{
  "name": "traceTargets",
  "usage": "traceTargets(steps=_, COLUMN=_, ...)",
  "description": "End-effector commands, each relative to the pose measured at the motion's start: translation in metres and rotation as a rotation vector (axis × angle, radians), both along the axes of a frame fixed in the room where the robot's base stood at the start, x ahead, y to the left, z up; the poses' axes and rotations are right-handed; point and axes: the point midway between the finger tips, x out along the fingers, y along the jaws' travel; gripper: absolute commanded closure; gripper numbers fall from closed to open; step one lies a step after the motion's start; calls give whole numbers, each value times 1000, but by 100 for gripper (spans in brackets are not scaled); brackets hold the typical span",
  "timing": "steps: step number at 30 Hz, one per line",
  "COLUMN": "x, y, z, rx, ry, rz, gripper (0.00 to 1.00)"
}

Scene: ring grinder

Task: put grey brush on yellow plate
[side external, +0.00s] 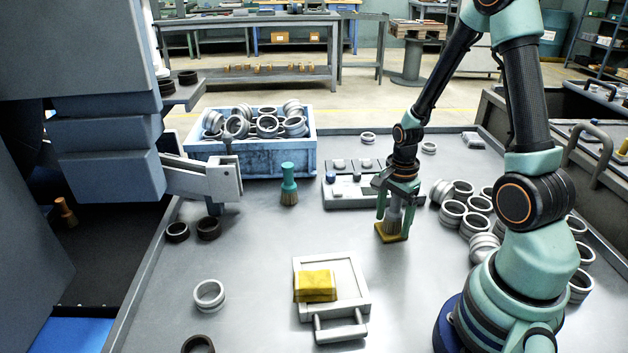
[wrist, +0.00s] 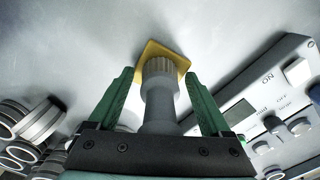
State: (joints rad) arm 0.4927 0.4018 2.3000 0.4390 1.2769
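The grey brush (side external: 394,217) stands upright, bristles down, on the yellow plate (side external: 382,237) right of the table's middle. In the wrist view the brush (wrist: 160,95) appears between my fingers, with the yellow plate (wrist: 163,50) beyond its head. My gripper (side external: 396,203) is above the plate and around the brush's upper part. In the wrist view its green fingers (wrist: 160,78) are spread, with a gap on each side of the brush. The brush's top is partly hidden by my gripper in the side view.
A grey control box (side external: 345,191) stands close left of the plate. Several metal rings (side external: 467,215) lie to the right.

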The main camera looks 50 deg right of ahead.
Motion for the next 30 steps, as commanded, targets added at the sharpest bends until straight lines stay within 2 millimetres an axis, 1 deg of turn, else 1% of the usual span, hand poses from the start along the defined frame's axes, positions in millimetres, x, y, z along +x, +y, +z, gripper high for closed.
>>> traceTargets(steps=7, x=0, y=0, z=3, rx=0, ry=-1, rz=0, gripper=17)
traceTargets(steps=11, x=1, y=0, z=14, rx=-2, ry=-4, rz=0, gripper=17)
traceTargets(steps=14, x=1, y=0, z=28, rx=-2, ry=-5, rz=0, gripper=17)
traceTargets(steps=24, x=1, y=-1, z=89, rx=-3, ry=-6, rz=0, gripper=17)
traceTargets(steps=30, x=1, y=0, z=115, rx=-2, ry=-4, rz=0, gripper=17)
